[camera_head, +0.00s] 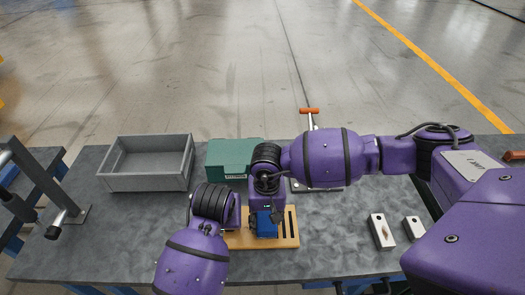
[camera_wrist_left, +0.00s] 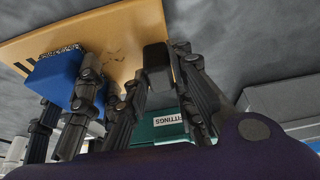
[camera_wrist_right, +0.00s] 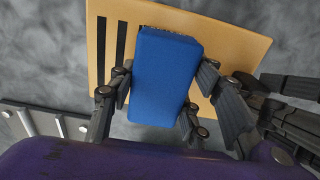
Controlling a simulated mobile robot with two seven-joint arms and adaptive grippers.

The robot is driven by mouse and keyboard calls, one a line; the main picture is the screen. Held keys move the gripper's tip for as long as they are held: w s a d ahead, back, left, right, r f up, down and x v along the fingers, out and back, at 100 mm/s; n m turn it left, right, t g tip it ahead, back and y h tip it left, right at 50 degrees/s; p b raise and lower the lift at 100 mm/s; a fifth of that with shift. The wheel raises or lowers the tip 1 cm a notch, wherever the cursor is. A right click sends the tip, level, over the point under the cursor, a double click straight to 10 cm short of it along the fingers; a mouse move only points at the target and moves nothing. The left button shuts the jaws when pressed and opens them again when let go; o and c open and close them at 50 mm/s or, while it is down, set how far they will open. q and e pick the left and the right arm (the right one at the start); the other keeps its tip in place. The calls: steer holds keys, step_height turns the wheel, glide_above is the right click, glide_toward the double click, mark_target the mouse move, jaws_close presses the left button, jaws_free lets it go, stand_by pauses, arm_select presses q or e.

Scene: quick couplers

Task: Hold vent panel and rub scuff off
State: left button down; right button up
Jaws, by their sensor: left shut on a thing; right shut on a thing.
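The vent panel (camera_head: 240,241) is a tan board with dark slots, lying on the grey bench in the head view. It also shows in the right wrist view (camera_wrist_right: 225,40). My left gripper (camera_wrist_left: 158,78) is shut on a black block (camera_wrist_left: 156,58) at the panel's edge. My right gripper (camera_wrist_right: 160,92) is shut on a blue block (camera_wrist_right: 166,70) with a dark speckled edge, on or just above the panel beside the slots. Whether the blue block touches the panel is unclear.
A grey open bin (camera_head: 150,165) stands at the back left. A green box (camera_head: 228,158) labelled FITTINGS stands behind the panel. A metal plate with an orange-handled tool (camera_head: 310,112) is behind my right arm. Two metal blocks (camera_head: 381,232) lie at right. The front left bench is clear.

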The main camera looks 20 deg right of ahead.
steer(key=shift+s+d+r, duration=0.1)
steer(key=shift+d, duration=0.45)
stand_by(0.4)
steer(key=shift+f, duration=0.2)
steer(key=shift+w+a+r, duration=0.1)
steer(key=shift+w+a, duration=0.1)
steer(key=shift+a, duration=0.55)
steer(key=shift+w+a+r, duration=0.1)
steer(key=shift+w+a, duration=0.1)
steer(key=shift+a, duration=0.5)
steer(key=shift+f, duration=0.2)
